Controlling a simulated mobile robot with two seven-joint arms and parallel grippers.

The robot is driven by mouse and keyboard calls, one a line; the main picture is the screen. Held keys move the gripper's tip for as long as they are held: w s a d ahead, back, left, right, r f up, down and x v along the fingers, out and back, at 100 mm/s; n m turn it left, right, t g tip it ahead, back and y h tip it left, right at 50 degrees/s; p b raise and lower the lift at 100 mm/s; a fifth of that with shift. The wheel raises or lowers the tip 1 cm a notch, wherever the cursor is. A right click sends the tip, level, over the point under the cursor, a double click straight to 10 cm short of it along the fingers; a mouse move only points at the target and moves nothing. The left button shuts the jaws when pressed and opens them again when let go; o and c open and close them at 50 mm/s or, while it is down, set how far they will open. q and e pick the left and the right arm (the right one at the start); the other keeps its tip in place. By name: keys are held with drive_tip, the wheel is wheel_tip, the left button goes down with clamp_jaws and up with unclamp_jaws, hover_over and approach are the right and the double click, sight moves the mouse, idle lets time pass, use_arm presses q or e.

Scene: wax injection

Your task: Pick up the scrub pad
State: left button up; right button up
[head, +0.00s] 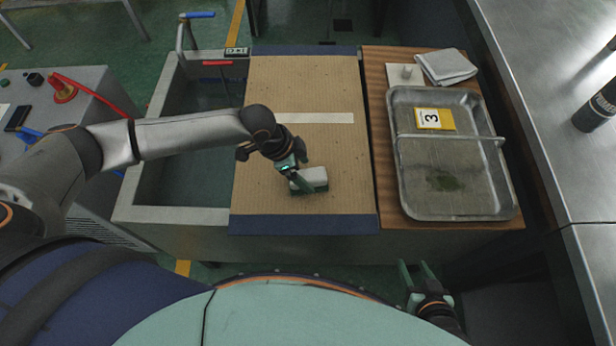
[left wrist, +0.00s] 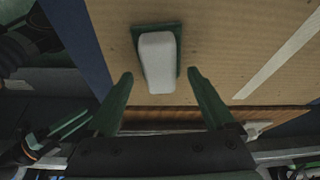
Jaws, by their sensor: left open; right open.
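The scrub pad (head: 313,177) is a small block with a white top and a dark green edge, lying on the brown board (head: 330,85). My left gripper (head: 298,183) is above it at its left side in the head view and covers part of it. In the left wrist view the scrub pad (left wrist: 158,60) lies just beyond and between the open fingertips (left wrist: 160,76), with nothing held between them. My right gripper (head: 416,268) is open and empty, low in the head view, in front of the counter and away from the pad.
A metal tray (head: 410,205) with a yellow card (head: 435,118) marked 3 stands to the right on a wooden board. A folded cloth (head: 448,65) lies behind it. A sink basin (head: 160,185) is left of the brown board. Most of the brown board is clear.

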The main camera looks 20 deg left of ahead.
use_arm(q)
drive_tip(key=shift+x, duration=1.25)
drive_tip(key=shift+f, duration=0.25)
drive_tip(key=shift+c, duration=0.3)
drive_tip(key=c, duration=1)
drive_tip(key=shift+r, duration=0.15)
